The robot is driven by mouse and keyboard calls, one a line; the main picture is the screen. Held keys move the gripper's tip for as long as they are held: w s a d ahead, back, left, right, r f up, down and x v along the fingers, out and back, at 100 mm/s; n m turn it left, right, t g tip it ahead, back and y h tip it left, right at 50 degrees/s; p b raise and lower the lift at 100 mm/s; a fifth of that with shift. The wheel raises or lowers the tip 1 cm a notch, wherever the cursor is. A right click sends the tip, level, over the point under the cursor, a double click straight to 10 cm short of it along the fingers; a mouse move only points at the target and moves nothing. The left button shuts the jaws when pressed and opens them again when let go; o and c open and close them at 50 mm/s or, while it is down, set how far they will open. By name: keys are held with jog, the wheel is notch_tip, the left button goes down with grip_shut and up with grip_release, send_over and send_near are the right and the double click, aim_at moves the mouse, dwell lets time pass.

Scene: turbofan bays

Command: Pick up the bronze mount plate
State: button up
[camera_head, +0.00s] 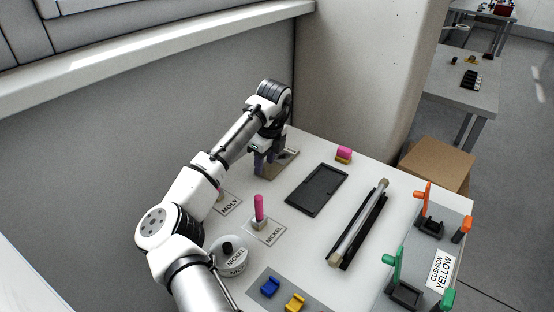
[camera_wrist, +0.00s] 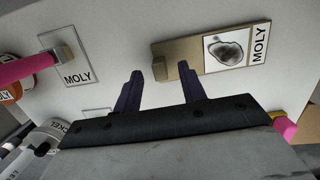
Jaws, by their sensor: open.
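The bronze mount plate (camera_wrist: 182,49) shows in the wrist view as a flat tan bar. A small upright block (camera_wrist: 159,69) stands at its left end. A dark picture patch and a MOLY label lie at its right end. In the head view the plate (camera_head: 287,160) lies at the back of the table, partly hidden by my gripper (camera_head: 266,166). In the wrist view my gripper (camera_wrist: 160,75) is open, with its two dark fingers on either side of the upright block in the picture. I cannot tell whether they touch it.
A black tray (camera_head: 316,190) and a rod (camera_head: 359,225) in a dark cradle lie to the right. A pink-and-yellow block (camera_head: 344,154) sits behind. A pink-handled piece (camera_head: 259,211) stands on a NICKEL card. A fixture with orange and green posts (camera_head: 430,223) fills the right edge.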

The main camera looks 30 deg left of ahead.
jog(key=shift+a+f, duration=0.1)
jog(key=shift+f, duration=0.8)
jog(key=shift+c, duration=0.4)
grip_shut()
jog(key=shift+r, duration=0.1)
